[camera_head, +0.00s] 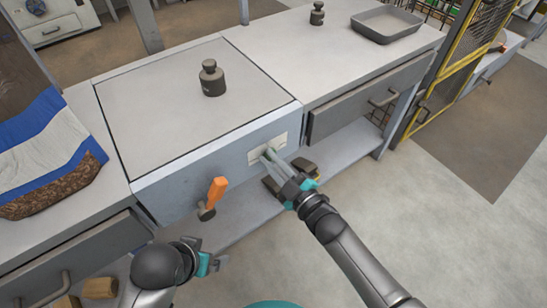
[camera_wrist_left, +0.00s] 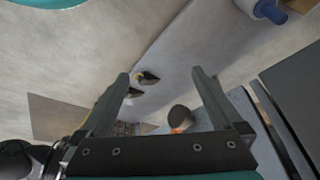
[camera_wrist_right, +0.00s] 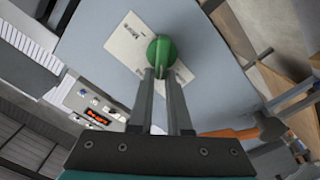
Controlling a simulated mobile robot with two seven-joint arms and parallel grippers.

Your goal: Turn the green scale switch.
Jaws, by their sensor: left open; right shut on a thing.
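The green scale switch (camera_wrist_right: 161,50) is a round knob on a white label plate (camera_wrist_right: 122,42) on the scale's front panel. In the right wrist view my right gripper (camera_wrist_right: 162,74) has its fingers closed on the knob's grip bar. In the head view my right gripper (camera_head: 268,156) reaches the white plate (camera_head: 281,141) on the scale's front (camera_head: 220,160) and mostly covers the knob. My left gripper (camera_head: 214,264) is low in front of the bench. Its fingers stand apart and empty in the left wrist view (camera_wrist_left: 160,73).
An orange-handled lever (camera_head: 217,188) sticks out of the scale front left of the switch. A dark weight (camera_head: 212,79) stands on the scale top. Another weight (camera_head: 317,13) and a grey tray (camera_head: 386,25) are on the right bench. A pellet bag (camera_head: 45,140) lies left.

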